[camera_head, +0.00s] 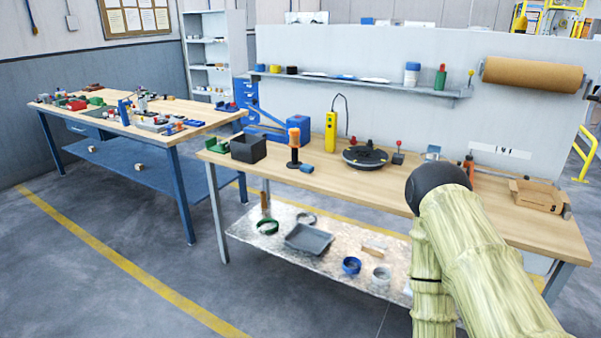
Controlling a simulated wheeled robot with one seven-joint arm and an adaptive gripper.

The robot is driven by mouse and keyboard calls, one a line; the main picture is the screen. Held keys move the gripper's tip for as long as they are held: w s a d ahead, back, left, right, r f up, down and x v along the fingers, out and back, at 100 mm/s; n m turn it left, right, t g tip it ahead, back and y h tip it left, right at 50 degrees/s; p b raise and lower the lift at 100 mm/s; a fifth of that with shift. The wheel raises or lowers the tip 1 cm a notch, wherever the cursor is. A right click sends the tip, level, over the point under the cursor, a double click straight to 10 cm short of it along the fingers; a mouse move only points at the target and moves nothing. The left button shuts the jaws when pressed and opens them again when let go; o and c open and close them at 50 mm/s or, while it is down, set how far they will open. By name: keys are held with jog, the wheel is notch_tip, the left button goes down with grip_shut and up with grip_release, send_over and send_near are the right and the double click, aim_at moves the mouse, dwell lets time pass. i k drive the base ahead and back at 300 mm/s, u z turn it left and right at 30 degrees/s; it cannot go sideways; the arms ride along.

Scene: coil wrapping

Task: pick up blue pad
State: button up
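I cannot tell for sure which thing is the blue pad. A small blue piece (306,168) lies on the near wooden workbench (345,183), right beside the foot of an upright orange-and-black tool (294,145). A flat blue item (346,77) also lies on the wall shelf. My arm, in a pale yellow-green sleeve with a dark round end, rises at the lower right in front of the workbench. My gripper's fingers do not show. My arm hides part of the bench's right half.
On the bench stand a black bin (248,149), a yellow device (331,132), a black round turntable (365,157) and a cardboard box (537,195). The lower shelf (330,262) holds a grey tray (309,238) and tape rolls. A cluttered second table (190,108) stands left. Floor in front is clear.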

aim_at(307, 168)
jog(key=u, duration=0.7)
jog(key=i, duration=0.6)
jog(key=u, duration=0.9)
jog(key=i, duration=0.8)
jog(key=z, duration=0.5)
jog(key=i, duration=0.75)
jog(key=z, duration=0.85)
